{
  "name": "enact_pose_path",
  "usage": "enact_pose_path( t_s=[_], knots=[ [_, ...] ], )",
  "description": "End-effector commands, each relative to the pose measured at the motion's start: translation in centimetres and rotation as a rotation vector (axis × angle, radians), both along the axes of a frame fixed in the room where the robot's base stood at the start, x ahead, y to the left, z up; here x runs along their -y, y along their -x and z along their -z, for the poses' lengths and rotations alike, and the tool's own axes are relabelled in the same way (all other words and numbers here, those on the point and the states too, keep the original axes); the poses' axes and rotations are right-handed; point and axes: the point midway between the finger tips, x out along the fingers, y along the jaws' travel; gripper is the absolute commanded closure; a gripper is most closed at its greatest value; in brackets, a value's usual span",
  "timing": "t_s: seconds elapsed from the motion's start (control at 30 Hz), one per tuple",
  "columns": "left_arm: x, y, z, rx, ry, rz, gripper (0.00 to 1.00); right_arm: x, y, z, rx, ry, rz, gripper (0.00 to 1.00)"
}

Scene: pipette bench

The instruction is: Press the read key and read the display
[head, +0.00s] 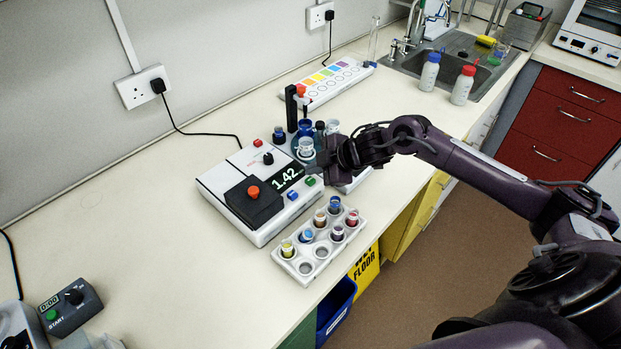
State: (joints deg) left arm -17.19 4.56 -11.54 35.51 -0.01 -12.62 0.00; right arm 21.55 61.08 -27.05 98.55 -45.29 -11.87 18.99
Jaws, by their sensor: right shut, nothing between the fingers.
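The white bench instrument (222,188) stands on the counter with its display (287,178) lit, showing 1.42. A black lid (244,206) with a red knob (253,191) covers its left part. A green key (310,181) and a blue key (292,195) sit along the front edge by the display. Their labels are too small to read, so I cannot tell which is the read key. My right gripper (313,170) is shut and empty, its tips close by the green key. I cannot tell whether they touch it. My left gripper is out of view.
A white rack (288,263) with several coloured vials stands in front of the instrument. Bottles and a stand (291,108) are behind my gripper. A colour-strip tray (337,84) lies farther back. A timer (70,308) is at lower left. The left counter is mostly clear.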

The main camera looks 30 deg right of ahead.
Motion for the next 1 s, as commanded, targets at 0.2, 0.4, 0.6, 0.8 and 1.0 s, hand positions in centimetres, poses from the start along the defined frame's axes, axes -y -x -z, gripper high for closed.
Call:
enact_pose_path(
  t_s=[0.2,0.4,0.6,0.8,1.0],
  knots=[
    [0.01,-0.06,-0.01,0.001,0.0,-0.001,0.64,0.0,0.0,0.0,0.0,0.0,0.0,1.0],
    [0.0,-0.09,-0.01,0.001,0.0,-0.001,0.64,0.0,0.0,0.0,0.0,0.0,0.0,1.0],
    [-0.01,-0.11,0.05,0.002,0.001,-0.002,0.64,0.0,0.0,0.12,0.0,0.0,0.0,1.0],
    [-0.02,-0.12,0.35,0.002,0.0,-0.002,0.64,-0.02,0.04,0.85,-0.001,-0.001,0.0,1.0],
    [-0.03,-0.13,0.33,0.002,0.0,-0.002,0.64,-0.01,0.01,0.9,0.0,-0.001,0.001,1.0]
  ],
)
